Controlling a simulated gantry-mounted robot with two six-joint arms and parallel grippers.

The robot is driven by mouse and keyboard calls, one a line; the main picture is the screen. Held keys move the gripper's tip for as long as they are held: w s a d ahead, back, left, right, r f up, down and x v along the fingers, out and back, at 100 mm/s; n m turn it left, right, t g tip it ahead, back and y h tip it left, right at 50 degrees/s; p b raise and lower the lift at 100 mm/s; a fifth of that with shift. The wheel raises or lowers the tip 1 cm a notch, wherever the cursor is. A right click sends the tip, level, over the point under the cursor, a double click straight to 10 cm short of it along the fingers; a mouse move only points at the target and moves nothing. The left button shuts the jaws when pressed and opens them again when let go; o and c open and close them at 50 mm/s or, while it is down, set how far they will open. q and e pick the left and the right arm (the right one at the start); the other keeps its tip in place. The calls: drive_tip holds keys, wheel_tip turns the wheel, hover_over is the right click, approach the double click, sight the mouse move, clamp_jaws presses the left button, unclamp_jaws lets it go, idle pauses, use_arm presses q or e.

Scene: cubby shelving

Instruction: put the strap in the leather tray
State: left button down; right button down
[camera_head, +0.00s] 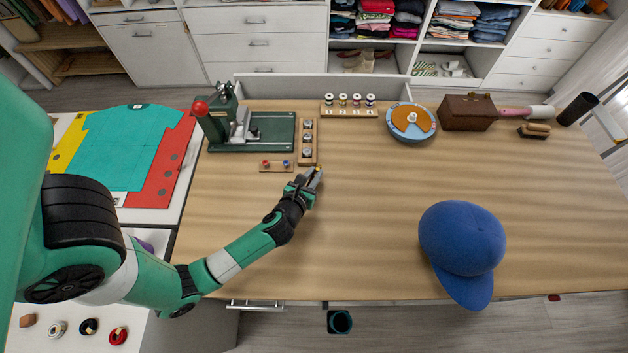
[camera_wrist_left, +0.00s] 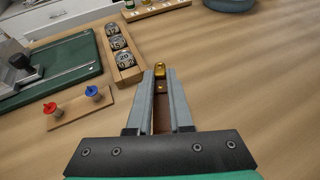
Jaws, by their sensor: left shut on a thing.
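My left gripper (camera_head: 316,174) reaches over the middle left of the wooden table. In the left wrist view its fingers (camera_wrist_left: 161,88) are shut on a narrow brown strap (camera_wrist_left: 161,115) with a brass fitting at its tip. Most of the strap is hidden between the fingers. In the head view only a small yellowish spot of it shows at the fingertips. I cannot clearly pick out a leather tray; a brown, leather-like box (camera_head: 468,112) stands at the back right of the table. My right gripper is not in view.
A green press (camera_head: 225,125), a wooden die holder (camera_head: 307,142) and a small board with red and blue pieces (camera_head: 277,166) lie near the gripper. A round blue-orange dial (camera_head: 411,121) is at the back. A blue cap (camera_head: 462,250) lies right. The table centre is clear.

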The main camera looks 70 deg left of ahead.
use_arm(q)
wheel_tip(320, 180, down, 4)
drive_tip(key=shift+w+a+r+b, duration=0.1)
drive_tip(key=shift+r+b, duration=0.15)
drive_tip(key=shift+b, duration=0.7)
drive_tip(key=shift+r, duration=0.15)
drive_tip(key=shift+f, duration=0.2)
drive_tip(key=c, duration=0.8)
unclamp_jaws()
